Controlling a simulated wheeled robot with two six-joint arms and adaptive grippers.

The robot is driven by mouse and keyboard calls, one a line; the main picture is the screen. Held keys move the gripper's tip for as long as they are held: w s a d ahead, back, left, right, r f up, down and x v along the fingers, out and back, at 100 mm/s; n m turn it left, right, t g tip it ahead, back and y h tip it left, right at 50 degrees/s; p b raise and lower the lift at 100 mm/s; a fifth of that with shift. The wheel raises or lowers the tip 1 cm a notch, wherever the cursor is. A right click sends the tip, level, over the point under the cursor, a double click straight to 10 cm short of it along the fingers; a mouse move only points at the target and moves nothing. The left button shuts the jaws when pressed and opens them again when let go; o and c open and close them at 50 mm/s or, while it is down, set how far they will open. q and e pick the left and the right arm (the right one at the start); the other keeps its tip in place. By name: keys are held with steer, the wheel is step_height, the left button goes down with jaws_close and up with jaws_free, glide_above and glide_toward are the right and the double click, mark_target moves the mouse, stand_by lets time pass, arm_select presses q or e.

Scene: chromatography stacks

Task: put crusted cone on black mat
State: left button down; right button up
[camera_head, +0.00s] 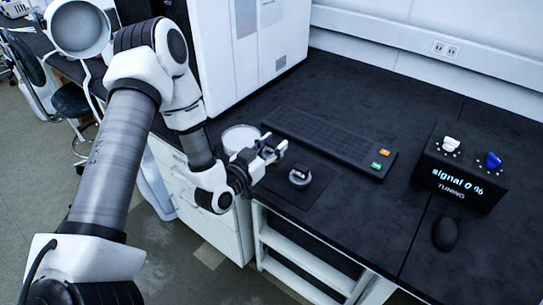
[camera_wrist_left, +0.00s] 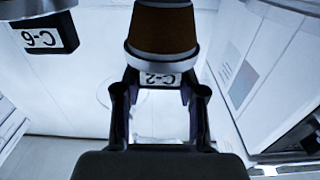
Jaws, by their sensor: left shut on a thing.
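My left gripper (camera_head: 275,152) is over the counter at the left of the black mat (camera_head: 310,196). In the left wrist view its two fingers (camera_wrist_left: 160,105) are shut on the crusted cone (camera_wrist_left: 163,28), a brown body with a grey metal rim. A light tag reading C-2 shows below the rim, between the fingers. In the head view I cannot make out the cone clearly. The mat lies flat near the counter's front edge. A small round metallic piece (camera_head: 299,177) sits on it. My right gripper is not in view.
A white round dish (camera_head: 240,137) stands behind the gripper. A long black panel (camera_head: 325,136) with orange and green buttons lies behind the mat.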

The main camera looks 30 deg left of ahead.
arm_select(q)
step_height(320, 180, down, 3)
steer(key=shift+a+f, duration=0.1)
steer(key=shift+f, duration=0.05)
steer(key=shift+s, duration=0.1)
steer(key=shift+f, duration=0.15)
steer(key=c, duration=0.7)
jaws_free()
